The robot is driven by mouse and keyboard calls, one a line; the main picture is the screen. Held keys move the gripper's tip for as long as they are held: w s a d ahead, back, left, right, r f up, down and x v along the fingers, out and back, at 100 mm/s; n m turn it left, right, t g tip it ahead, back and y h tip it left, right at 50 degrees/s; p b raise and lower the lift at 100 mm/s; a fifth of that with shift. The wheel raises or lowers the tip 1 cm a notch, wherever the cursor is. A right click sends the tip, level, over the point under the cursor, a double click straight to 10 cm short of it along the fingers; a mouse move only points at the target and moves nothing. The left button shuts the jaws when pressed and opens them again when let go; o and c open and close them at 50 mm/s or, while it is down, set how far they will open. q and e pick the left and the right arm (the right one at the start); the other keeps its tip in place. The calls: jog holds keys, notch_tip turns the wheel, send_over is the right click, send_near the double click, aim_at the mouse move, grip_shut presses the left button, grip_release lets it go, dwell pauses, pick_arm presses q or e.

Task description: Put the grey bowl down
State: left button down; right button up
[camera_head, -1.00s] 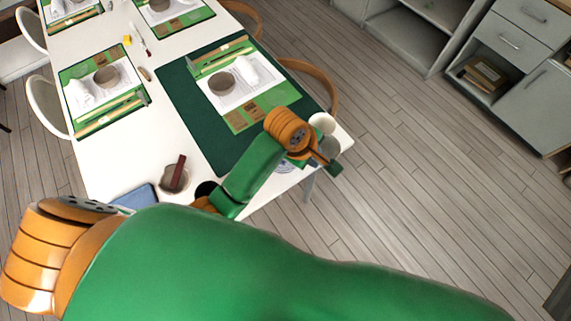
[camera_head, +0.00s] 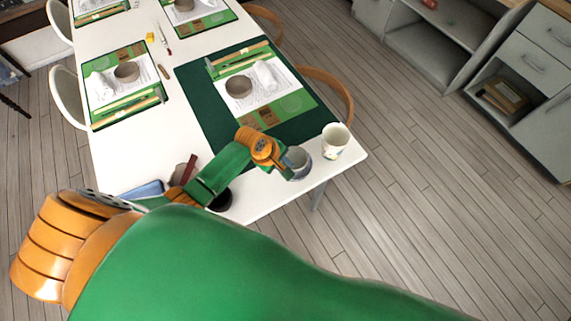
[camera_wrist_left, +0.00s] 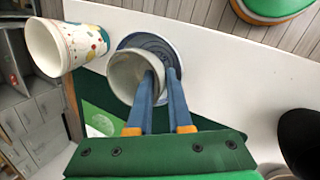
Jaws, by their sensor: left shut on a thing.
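The grey bowl (camera_wrist_left: 125,82) is in my left gripper, pale and round, with one blue finger inside its rim and the other outside. It overlaps a blue patterned saucer (camera_wrist_left: 151,42) in the left wrist view; I cannot tell if they touch. In the head view my left gripper (camera_head: 282,168) is at the table's near right corner, partly hidden by its own wrist, with the bowl (camera_head: 298,160) just beyond it. My right gripper is not in view.
A patterned paper cup (camera_head: 335,141) stands right of the bowl, near the table edge. A dark green mat (camera_head: 205,112) with a place setting lies beyond. A dark round thing (camera_head: 221,201) and a blue item (camera_head: 143,190) are on the left. White table (camera_head: 250,200) is bare near the front edge.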

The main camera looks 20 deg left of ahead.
pick_arm(q)
jog(key=shift+f, duration=0.3)
jog(key=shift+f, duration=0.25)
jog(key=c, duration=1.1)
grip_release()
jog(key=v, duration=0.1)
jog(key=p+v, duration=0.1)
jog(key=v, duration=0.1)
jog(key=p+v, duration=0.1)
jog(key=v, duration=0.1)
jog(key=shift+w+d+r, duration=0.2)
jog(key=shift+r, duration=0.1)
jog(key=v, duration=0.8)
jog(key=shift+p, duration=0.45)
jog(key=shift+f, duration=0.1)
jog(key=shift+s, duration=0.1)
